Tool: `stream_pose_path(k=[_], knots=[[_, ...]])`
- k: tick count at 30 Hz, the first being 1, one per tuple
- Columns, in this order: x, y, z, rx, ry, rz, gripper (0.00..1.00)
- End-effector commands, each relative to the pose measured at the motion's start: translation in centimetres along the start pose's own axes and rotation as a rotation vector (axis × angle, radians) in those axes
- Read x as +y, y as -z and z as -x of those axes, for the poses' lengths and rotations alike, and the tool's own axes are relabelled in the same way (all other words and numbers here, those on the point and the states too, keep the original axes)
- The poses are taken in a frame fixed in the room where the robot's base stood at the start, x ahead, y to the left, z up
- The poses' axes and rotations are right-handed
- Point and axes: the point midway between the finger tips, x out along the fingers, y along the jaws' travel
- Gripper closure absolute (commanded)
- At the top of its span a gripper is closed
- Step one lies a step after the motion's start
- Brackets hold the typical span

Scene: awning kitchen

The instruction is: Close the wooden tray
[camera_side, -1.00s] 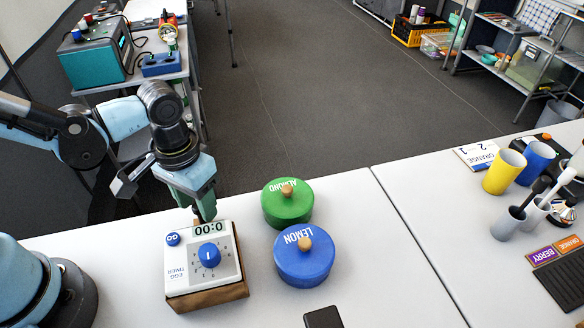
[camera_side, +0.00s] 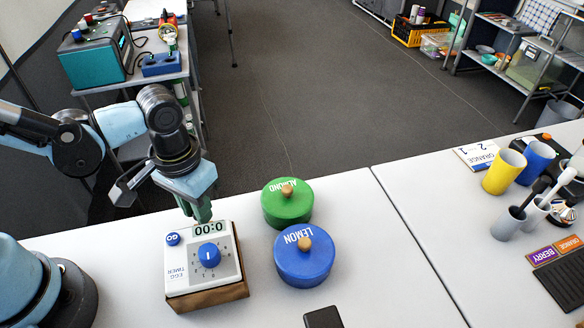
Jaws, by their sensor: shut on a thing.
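The egg timer (camera_side: 180,262), a white box with a blue dial and a 0:00 display, stands on the white table at the left. Its brown wooden base (camera_side: 209,298) shows along the front and right. The wooden tray is hidden behind the timer and my fingers. My gripper (camera_side: 203,213) points down at the timer's far edge, just behind the display. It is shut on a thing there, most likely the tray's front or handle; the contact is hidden.
A green ALMOND pot (camera_side: 287,208) and a blue LEMON pot (camera_side: 303,267) stand close on the timer's right. A black object (camera_side: 323,318) lies at the near edge. Cups, including a yellow one (camera_side: 504,172), stand far right. The middle-right table is clear.

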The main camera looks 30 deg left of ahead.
Motion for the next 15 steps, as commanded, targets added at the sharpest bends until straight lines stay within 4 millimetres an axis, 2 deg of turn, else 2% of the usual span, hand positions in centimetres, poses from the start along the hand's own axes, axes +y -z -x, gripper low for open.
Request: stream_pose_path(k=[6, 7, 12, 15], knots=[[0.34, -0.35, 0.01, -0.011, -0.010, -0.003, 1.00], [0.34, -0.37, 0.01, -0.011, -0.010, -0.004, 0.77], [0.33, -0.34, 0.01, -0.010, -0.010, -0.004, 0.52], [0.35, -0.32, 0.01, -0.009, -0.011, -0.004, 0.52]])
